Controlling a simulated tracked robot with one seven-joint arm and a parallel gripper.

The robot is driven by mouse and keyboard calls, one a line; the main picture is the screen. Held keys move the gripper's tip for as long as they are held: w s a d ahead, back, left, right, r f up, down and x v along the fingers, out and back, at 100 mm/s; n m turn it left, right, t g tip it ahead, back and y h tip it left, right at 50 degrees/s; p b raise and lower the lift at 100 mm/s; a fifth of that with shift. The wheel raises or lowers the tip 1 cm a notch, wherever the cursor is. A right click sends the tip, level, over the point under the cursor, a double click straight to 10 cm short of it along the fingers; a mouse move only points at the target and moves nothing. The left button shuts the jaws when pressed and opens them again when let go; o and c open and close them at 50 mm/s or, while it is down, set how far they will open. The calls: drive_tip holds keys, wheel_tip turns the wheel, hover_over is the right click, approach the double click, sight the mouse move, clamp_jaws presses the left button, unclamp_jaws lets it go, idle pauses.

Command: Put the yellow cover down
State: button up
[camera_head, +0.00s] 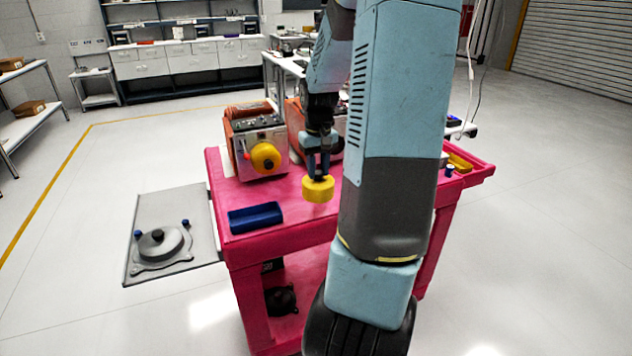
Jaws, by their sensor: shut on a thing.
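The yellow cover (318,190) is a short round cap in the middle of the head view. My gripper (318,176) points down and is shut on the cover at its top. The cover appears above the pink cart top (290,215), to the right of the blue tray; I cannot tell whether it touches the surface. A second yellow round part (265,157) with a dark centre sits on the front of the servo unit (257,130) at the cart's back left. My arm hides much of the cart's right half.
A blue tray (256,217) lies at the cart's front left. A grey side plate (200,205) holds a round grey flanged part (160,243). A second unit stands behind my gripper. A yellow item (459,161) lies at the right. Some pink surface around the cover is clear.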

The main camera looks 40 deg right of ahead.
drive_tip(key=shift+w+d+f, duration=0.25)
drive_tip(key=shift+w+f, duration=0.35)
drive_tip(key=shift+f, duration=0.2)
drive_tip(key=shift+w+d+f, duration=0.2)
drive_tip(key=shift+w+f, duration=0.4)
drive_tip(key=shift+f, duration=1.65)
drive_tip(key=o, duration=1)
